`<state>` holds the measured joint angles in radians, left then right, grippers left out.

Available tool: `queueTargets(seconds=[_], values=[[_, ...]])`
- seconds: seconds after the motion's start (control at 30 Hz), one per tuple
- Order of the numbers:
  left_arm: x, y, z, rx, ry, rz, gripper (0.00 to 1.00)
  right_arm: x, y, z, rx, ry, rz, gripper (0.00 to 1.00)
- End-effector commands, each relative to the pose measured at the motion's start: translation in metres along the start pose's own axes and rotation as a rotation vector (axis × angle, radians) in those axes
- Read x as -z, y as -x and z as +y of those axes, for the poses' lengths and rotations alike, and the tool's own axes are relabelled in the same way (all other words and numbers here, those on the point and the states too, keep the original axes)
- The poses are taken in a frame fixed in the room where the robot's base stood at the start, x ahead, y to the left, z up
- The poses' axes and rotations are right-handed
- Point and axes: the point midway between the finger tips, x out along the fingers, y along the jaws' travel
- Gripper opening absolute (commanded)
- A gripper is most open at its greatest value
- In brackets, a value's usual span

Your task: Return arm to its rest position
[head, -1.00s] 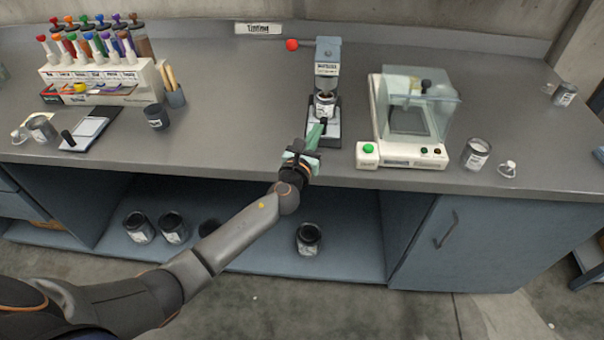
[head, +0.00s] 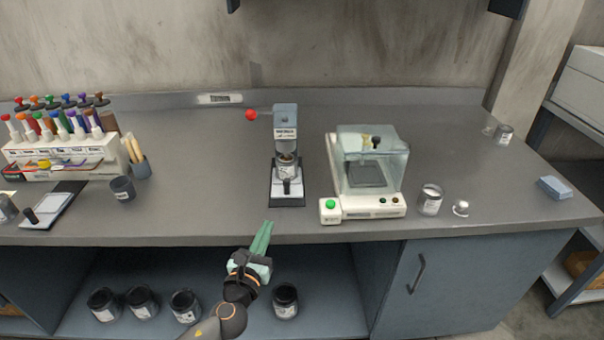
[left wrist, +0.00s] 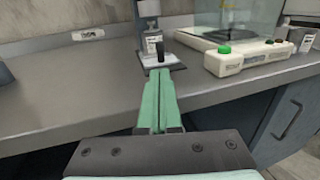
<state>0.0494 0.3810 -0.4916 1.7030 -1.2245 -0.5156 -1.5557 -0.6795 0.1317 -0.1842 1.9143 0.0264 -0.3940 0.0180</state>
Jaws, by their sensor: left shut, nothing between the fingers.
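My left gripper (head: 262,238) has green fingers and is shut and empty. In the head view it is in front of the bench's front edge, below the small press (head: 286,140) with the red-knobbed lever. A small labelled can (head: 286,165) sits in the press. In the left wrist view the closed fingers (left wrist: 159,95) point at the press base (left wrist: 160,60), with a gap between them. My right gripper is not in view.
The bench (head: 230,200) has a glass-cased balance (head: 370,175) right of the press, then an open can (head: 430,200). A rack of coloured dispensers (head: 62,145) and a dark cup (head: 122,188) stand left. Several dark jars, one here (head: 286,300), stand on the shelf below.

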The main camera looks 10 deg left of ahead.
Motion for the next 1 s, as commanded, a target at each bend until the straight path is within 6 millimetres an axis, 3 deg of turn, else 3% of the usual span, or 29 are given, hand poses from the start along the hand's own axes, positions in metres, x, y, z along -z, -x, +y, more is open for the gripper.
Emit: queueTargets(seconds=[0.13,0.23,0.4,0.6,0.8,1.0], values=[[0.015,0.010,0.000,-0.007,0.139,0.052,0.00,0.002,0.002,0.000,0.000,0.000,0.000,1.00],[0.044,0.032,-0.002,-0.039,0.437,0.156,0.00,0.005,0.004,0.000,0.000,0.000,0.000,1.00],[0.105,0.097,-0.010,-0.219,1.203,0.370,0.00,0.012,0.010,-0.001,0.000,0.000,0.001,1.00],[0.151,0.182,-0.023,-0.606,2.093,0.479,0.00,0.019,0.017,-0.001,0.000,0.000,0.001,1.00],[0.166,0.240,-0.030,-0.982,2.685,0.406,0.00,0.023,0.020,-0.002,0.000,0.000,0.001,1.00],[0.169,0.258,-0.032,-1.126,2.883,0.339,0.00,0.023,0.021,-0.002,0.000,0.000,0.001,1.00]])
